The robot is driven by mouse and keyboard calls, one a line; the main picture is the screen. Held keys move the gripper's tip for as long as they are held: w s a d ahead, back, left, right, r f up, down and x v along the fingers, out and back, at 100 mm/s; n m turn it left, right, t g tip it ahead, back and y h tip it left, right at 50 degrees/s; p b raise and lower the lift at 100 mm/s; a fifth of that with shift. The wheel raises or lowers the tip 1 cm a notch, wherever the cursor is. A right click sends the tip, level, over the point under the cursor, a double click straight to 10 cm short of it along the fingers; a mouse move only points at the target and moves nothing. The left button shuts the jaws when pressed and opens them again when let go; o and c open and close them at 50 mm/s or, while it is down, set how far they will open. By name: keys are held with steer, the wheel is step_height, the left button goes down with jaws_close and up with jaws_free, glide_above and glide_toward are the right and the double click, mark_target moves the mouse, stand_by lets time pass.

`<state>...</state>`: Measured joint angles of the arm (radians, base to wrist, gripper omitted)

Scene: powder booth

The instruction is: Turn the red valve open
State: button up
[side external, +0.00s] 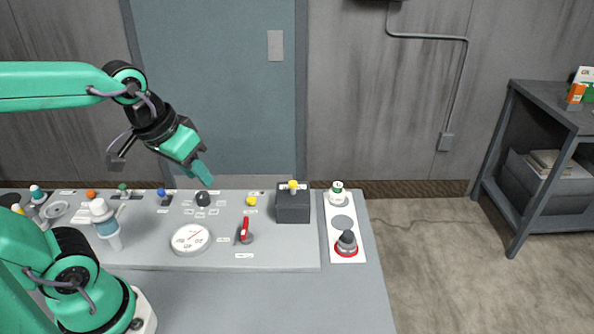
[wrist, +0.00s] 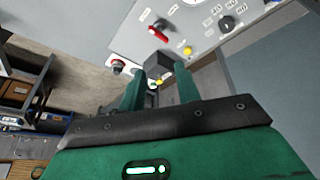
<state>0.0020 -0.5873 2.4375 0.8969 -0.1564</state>
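The red valve (side external: 245,230) is a small red lever handle on a round grey base, mounted on the sloped grey panel right of the dial gauge. It also shows in the wrist view (wrist: 158,34), near the top. My gripper (side external: 203,177) is in the air above the back of the panel, up and left of the valve in the side view. In the wrist view its two green fingers (wrist: 160,70) are apart with nothing held between them. The gripper is not touching the valve.
A dark box with a yellow-topped stick (side external: 293,203) stands right of the valve. A white plate (side external: 342,222) beside it bears a black-and-red knob (side external: 346,243). The dial gauge (side external: 190,239), a black knob (side external: 202,198) and a yellow button (side external: 251,201) are nearby. A shelf (side external: 545,95) stands far right.

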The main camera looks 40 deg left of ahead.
mark_target(244, 225)
steer(key=shift+w+d+f+n+g, duration=0.1)
steer(key=shift+w+f+n+g, duration=0.65)
steer(key=shift+w+f+n, duration=0.65)
steer(key=shift+w+d+f+n+g, duration=0.1)
steer(key=shift+w+f+n+g, duration=0.8)
steer(key=shift+w+f, duration=0.95)
steer(key=shift+w+f+n+g, duration=0.65)
steer(key=shift+w+f+n, duration=0.6)
steer(key=shift+f, duration=0.8)
steer(key=shift+s+f, duration=0.1)
steer(key=shift+f, duration=0.05)
steer(key=shift+f, duration=3.75)
steer(key=shift+c, duration=0.2)
jaws_close()
